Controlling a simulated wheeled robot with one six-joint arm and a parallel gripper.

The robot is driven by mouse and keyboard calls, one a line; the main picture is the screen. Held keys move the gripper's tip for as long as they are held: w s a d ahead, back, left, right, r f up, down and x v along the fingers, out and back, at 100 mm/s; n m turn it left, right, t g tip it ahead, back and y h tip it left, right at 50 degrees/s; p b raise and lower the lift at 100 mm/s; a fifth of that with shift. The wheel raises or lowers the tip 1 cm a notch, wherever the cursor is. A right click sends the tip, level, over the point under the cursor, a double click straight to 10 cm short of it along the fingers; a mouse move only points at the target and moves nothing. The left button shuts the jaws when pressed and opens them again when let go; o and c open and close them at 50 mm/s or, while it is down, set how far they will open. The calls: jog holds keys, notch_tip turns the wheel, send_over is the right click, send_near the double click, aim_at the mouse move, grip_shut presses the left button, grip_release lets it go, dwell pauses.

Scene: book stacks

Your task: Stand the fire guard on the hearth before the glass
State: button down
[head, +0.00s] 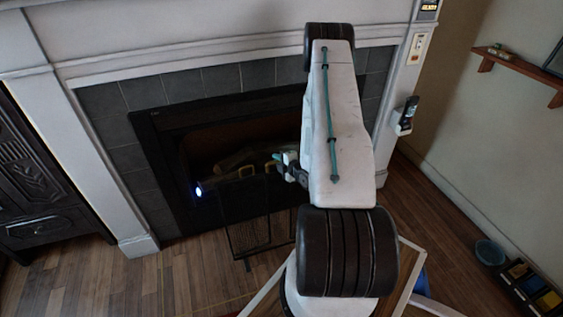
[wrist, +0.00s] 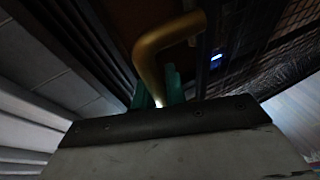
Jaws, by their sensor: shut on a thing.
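The fire guard (head: 243,215) is a dark mesh screen with brass handles, hanging or standing upright in front of the fireplace opening in the head view. My gripper (head: 280,160), with teal fingers, is at the guard's top edge. In the wrist view the teal fingers (wrist: 160,88) are shut on the brass handle (wrist: 152,55), and the dark mesh shows to the right. The black-framed fireplace (head: 165,135) has logs (head: 235,157) behind its opening. My arm hides the right part of the fireplace and guard. I cannot tell whether the guard's feet touch the floor.
A white surround (head: 75,130) and grey tiles (head: 190,83) frame the fireplace. A dark carved cabinet (head: 40,185) stands left. At right are a wall shelf (head: 520,67), a blue bowl (head: 490,252) and a box of items (head: 530,285). The wooden floor (head: 110,280) at left is clear.

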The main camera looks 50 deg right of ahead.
jog(key=f, duration=0.3)
jog(key=shift+w+f, duration=0.15)
jog(key=shift+w, duration=0.05)
